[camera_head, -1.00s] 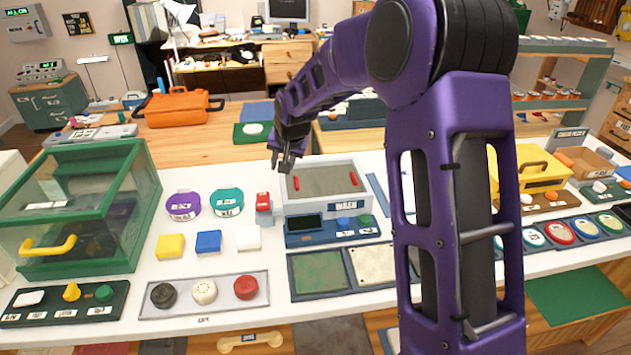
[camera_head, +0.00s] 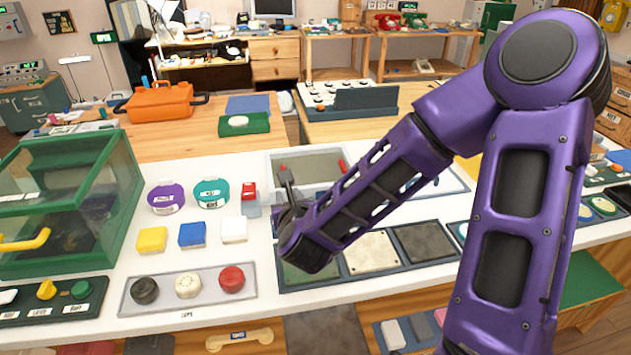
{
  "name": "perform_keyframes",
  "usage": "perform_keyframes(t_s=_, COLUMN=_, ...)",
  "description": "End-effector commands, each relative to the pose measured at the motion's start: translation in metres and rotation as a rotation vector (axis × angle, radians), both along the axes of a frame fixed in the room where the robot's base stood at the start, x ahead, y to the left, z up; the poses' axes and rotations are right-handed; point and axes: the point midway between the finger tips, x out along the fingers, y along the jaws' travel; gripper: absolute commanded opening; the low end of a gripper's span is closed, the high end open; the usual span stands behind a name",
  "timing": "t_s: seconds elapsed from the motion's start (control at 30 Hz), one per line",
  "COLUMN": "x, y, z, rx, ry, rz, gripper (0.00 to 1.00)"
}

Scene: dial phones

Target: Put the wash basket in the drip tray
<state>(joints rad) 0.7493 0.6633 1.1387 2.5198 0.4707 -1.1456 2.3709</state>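The light grey wash unit (camera_head: 275,157) stands on the white counter, right of the small red block. Inside its rim is a grey mesh-like surface, which looks like the wash basket (camera_head: 315,170), with a red handle (camera_head: 342,166) at its right side. My gripper (camera_head: 287,180) is at the left side of the basket, by the left red handle, which is mostly hidden. I cannot tell whether its fingers are open or around the handle. My forearm hides the unit's front. In front is a blue-framed tray with green, cream and dark panels (camera_head: 372,252); I cannot make out which is the drip tray.
A green glass-sided case (camera_head: 70,200) stands at left. Purple (camera_head: 166,198) and teal (camera_head: 211,192) round tubs, coloured blocks and a knob tray (camera_head: 187,288) lie left of my gripper. An orange case (camera_head: 160,102) sits on the wooden bench behind.

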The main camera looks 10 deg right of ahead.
Motion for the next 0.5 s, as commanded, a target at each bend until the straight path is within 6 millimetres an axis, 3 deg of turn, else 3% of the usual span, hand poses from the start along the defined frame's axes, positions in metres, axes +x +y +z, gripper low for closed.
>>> perform_keyframes(t_s=0.17, x=0.005, y=-0.003, z=-0.001, rx=0.062, ry=-0.013, rz=-0.035, gripper=0.32)
perform_keyframes(t_s=0.5, x=0.073, y=-0.003, z=-0.027, rx=0.059, ry=-0.012, rz=-0.033, gripper=0.32)
